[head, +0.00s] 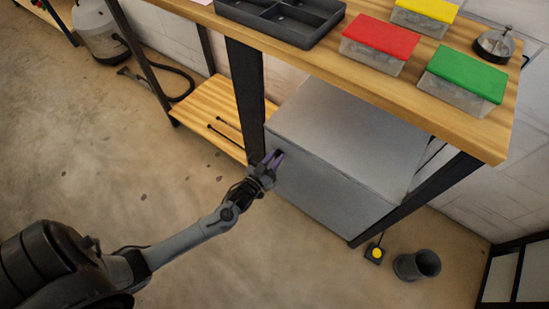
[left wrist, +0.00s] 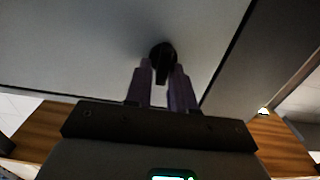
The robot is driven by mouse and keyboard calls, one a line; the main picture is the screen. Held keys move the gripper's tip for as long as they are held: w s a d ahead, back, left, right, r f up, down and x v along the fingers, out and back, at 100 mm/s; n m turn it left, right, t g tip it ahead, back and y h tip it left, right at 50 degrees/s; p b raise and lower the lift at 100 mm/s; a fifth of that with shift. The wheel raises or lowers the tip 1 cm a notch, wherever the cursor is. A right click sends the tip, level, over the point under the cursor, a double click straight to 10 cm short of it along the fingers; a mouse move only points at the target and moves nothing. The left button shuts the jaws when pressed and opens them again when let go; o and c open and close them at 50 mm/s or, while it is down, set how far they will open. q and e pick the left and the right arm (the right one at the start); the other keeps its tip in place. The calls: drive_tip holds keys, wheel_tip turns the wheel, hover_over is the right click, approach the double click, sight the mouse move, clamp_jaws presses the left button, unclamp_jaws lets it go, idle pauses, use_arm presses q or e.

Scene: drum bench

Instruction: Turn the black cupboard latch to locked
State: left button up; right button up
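The grey cupboard (head: 335,130) stands under the workbench. Its black latch (left wrist: 162,60) is on the front face, with a round hub and a short lever that points down in the left wrist view. In the head view the latch (head: 280,153) is small and mostly hidden by my left gripper (head: 272,160). In the left wrist view the purple fingers of my left gripper (left wrist: 162,75) are on either side of the lever, with a gap between them. Whether either finger touches the lever cannot be told. My right gripper is not in view.
The bench top (head: 455,125) carries a dark tray (head: 262,22) and boxes with red (head: 381,38), yellow (head: 428,8) and green (head: 467,73) lids. A black bench leg (head: 245,90) stands beside the cupboard. A yellow button (head: 376,253) and dark cup (head: 416,265) are on the floor.

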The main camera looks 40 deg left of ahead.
use_arm(q)
drive_tip(key=shift+a, duration=0.1)
clamp_jaws()
drive_tip(key=shift+r, duration=0.1)
drive_tip(key=m+p, duration=0.3)
drive_tip(key=shift+r, duration=0.1)
drive_tip(key=shift+d+f+m+p, duration=0.25)
drive_tip(key=shift+m+p, duration=0.75)
drive_tip(key=shift+m, duration=1.55)
drive_tip(key=shift+d+f+m+p, duration=0.15)
drive_tip(key=shift+m+p, duration=0.9)
drive_tip(key=shift+m, duration=1.55)
drive_tip(key=shift+d+f+m+p, duration=0.25)
drive_tip(key=shift+m+p, duration=0.75)
drive_tip(key=shift+m, duration=1.55)
drive_tip(key=shift+a+f, duration=0.1)
